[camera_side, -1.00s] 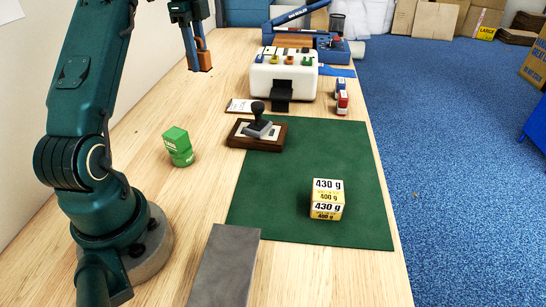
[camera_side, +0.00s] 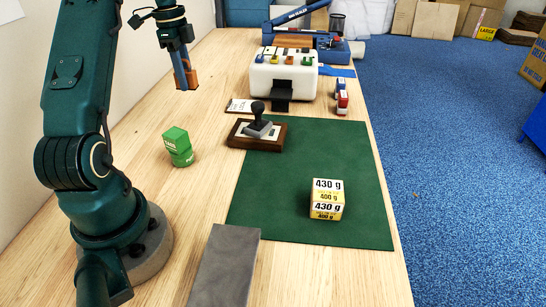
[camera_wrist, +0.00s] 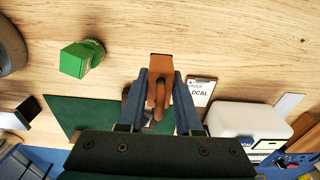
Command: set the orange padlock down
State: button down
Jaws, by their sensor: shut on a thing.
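The orange padlock (camera_side: 188,78) is held in my gripper (camera_side: 183,66) in the side view, hanging above the wooden bench. In the wrist view, the padlock (camera_wrist: 160,68) sits between the two blue-grey fingers of my gripper (camera_wrist: 160,90), with its shackle toward the palm. The fingers are shut on it. Bare wood shows beyond the padlock in the wrist view. In the side view there is a visible gap between the padlock and the machine to its right.
A stamp (camera_side: 259,122) on a wooden base, a clipboard (camera_side: 240,106) and a white machine (camera_side: 284,75) stand right of the padlock. A green mat (camera_side: 290,190) carries yellow-white cartons (camera_side: 327,199). Bare wood lies around the green boxes.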

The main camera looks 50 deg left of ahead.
aim_at(196, 126)
notch_tip(196, 126, down, 11)
dwell(0.6)
jog(key=shift+f, duration=0.15)
jog(key=c, duration=0.6)
grip_release()
